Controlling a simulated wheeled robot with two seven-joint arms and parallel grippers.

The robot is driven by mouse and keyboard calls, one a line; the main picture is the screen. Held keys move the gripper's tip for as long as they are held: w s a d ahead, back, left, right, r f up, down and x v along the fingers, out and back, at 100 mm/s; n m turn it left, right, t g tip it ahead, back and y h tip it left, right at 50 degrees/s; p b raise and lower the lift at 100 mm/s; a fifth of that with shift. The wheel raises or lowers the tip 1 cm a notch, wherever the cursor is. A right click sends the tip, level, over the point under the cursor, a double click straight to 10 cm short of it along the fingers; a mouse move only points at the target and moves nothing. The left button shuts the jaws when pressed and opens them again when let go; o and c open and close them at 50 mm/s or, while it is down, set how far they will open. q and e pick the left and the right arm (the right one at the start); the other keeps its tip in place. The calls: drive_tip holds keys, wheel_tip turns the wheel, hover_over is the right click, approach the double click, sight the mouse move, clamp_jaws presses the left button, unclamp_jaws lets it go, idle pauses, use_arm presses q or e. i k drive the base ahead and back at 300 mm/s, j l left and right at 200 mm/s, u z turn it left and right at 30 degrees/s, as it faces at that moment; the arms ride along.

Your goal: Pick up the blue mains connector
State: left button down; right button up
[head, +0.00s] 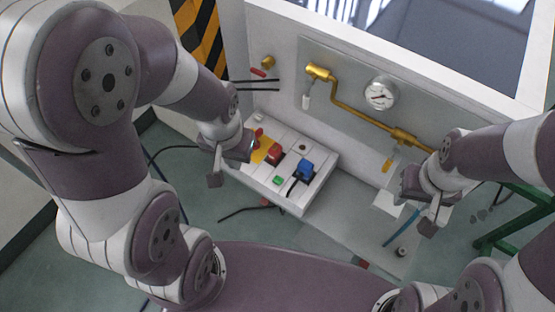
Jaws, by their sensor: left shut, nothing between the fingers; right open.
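The blue mains connector (304,169) sits on the top face of a white control box (318,176), with a dark cable at its lower left. My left gripper (214,181) is shut and empty, beside the left end of the box and apart from the connector. My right gripper (426,228) is open and empty, well to the right of the box, near a white pad on the panel's lower edge. Its fingers are small in the picture.
Behind stands a grey panel with a brass pipe (358,115) and a pressure gauge (381,94). A green frame (515,222) is at right. Dark cables lie on the floor.

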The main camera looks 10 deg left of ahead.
sight(304, 169)
drive_tip(key=l, duration=0.45)
drive_tip(key=i+l+z, duration=0.1)
drive_tip(key=l, duration=0.3)
drive_tip(key=i+l, duration=0.1)
drive_tip(key=l, duration=0.35)
